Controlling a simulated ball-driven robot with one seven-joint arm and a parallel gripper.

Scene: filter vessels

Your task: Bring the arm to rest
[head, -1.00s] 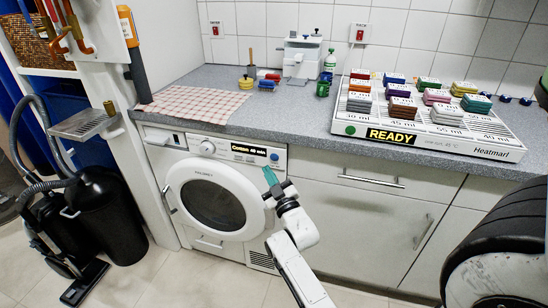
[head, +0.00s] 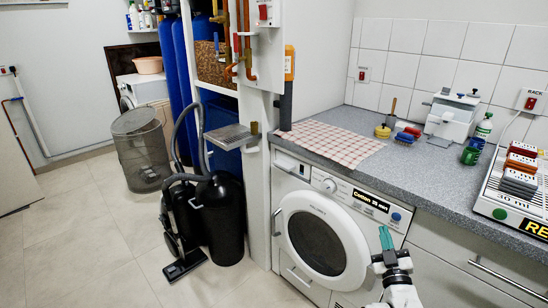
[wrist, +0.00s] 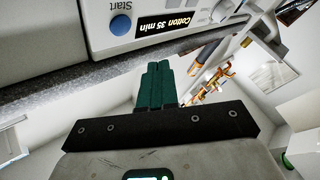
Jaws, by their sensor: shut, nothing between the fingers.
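My gripper (head: 386,238) is in front of the upper right part of the washing machine (head: 327,234) in the head view, with its green fingers pointing up. In the wrist view the green fingers of my gripper (wrist: 159,70) lie together, with nothing between them. The white wrist and forearm reach up from the bottom edge of the head view. The washing machine's panel (wrist: 150,22) with its display and blue start button shows upside down in the wrist view.
The grey worktop (head: 420,165) carries a checked cloth (head: 330,142), a white device (head: 452,115) and a heater rack (head: 490,205) with stacked blocks at right. A black vacuum cleaner (head: 220,220) and a mesh bin (head: 142,150) stand left. The tiled floor at lower left is clear.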

